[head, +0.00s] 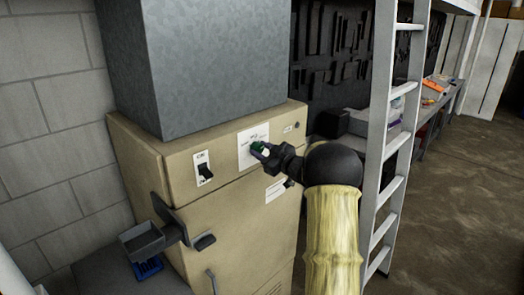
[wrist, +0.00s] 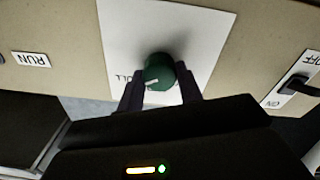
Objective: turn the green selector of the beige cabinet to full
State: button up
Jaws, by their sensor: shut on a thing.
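The beige cabinet (head: 160,160) stands against the block wall in the head view. Its green selector (head: 259,147) sits on a white label plate (head: 247,156) on the upper front. In the wrist view the green selector (wrist: 159,72) is a round knob with a pale pointer line, and the letters "ULL" show to its left on the plate (wrist: 200,30). My gripper (head: 268,154) is at the knob, with a dark finger on each side of it. In the wrist view my gripper (wrist: 160,88) is shut on the knob. Part of the label is hidden behind the knob and fingers.
A black ON/OFF switch (head: 205,172) is left of the selector. A metal tray bracket (head: 150,238) sticks out at the lower left. A grey ladder (head: 392,150) stands close to the right of my arm. The floor (head: 460,210) at the right is clear.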

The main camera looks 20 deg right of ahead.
jog(key=shift+f, duration=0.15)
jog(key=o, duration=1)
jog(key=b+v, duration=0.6)
jog(key=v, duration=1.1)
jog(key=shift+s+d+b, duration=0.1)
jog(key=shift+s+b, duration=0.15)
jog(key=shift+b, duration=0.1)
